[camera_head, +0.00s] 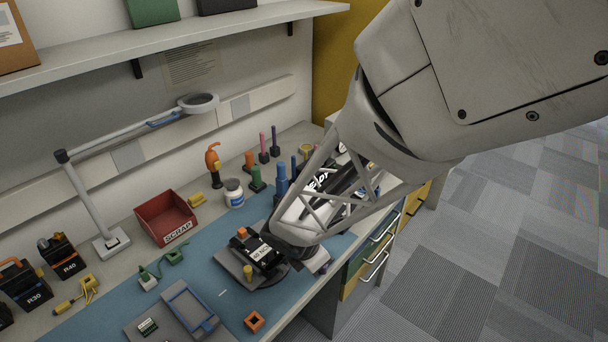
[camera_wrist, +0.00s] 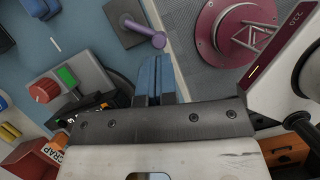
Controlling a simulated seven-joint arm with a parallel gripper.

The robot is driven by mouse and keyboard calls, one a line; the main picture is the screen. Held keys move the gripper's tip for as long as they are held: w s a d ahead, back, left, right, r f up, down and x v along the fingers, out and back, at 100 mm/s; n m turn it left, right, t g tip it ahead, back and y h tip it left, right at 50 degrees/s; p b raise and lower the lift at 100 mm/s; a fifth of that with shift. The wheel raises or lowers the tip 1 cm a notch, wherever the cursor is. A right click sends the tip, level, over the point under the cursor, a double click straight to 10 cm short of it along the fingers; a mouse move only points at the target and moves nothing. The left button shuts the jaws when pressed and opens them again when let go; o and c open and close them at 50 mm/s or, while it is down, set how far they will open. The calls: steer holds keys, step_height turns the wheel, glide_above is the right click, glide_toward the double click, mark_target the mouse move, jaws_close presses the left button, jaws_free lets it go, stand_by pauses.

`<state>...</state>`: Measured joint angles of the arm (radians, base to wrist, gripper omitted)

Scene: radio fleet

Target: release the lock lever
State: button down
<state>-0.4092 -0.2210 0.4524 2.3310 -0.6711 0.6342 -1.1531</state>
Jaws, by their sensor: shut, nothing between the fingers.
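My gripper (camera_wrist: 156,65) shows in the wrist view as two blue fingers pressed together, shut and empty. Just beyond the fingertips is a purple, round-ended lever (camera_wrist: 150,33) on a dark grey plate. It looks like the lock lever. The fingers appear apart from it, though the depth is hard to judge. In the head view, my arm reaches down over the front of the bench. A black radio with a white label (camera_head: 259,251) and orange knob sits on a grey fixture (camera_head: 233,267) just left of my wrist. My fingertips and the purple lever cannot be made out there.
A red scrap bin (camera_head: 167,218) stands at the back of the blue mat (camera_head: 222,296). A blue-framed tray (camera_head: 190,307) and an orange block (camera_head: 255,321) lie near the front. A lamp, bottle and several upright tools crowd the back. Open floor (camera_head: 500,240) lies to the right.

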steer(key=s+v, duration=0.1)
steer(key=v, duration=0.7)
steer(key=shift+s+d, duration=0.3)
steer(key=shift+d+r, duration=0.1)
steer(key=s+d+r+m+y, duration=0.2)
steer(key=s+d+r+m, duration=0.3)
steer(key=m, duration=0.7)
steer(key=s+d+r+m+y, duration=0.1)
steer(key=s+d+r+m, duration=0.4)
steer(key=d+r+m, duration=0.3)
steer(key=shift+s+d+r+m+y, duration=0.35)
steer(key=shift+r+m, duration=0.8)
steer(key=shift+m, duration=1.05)
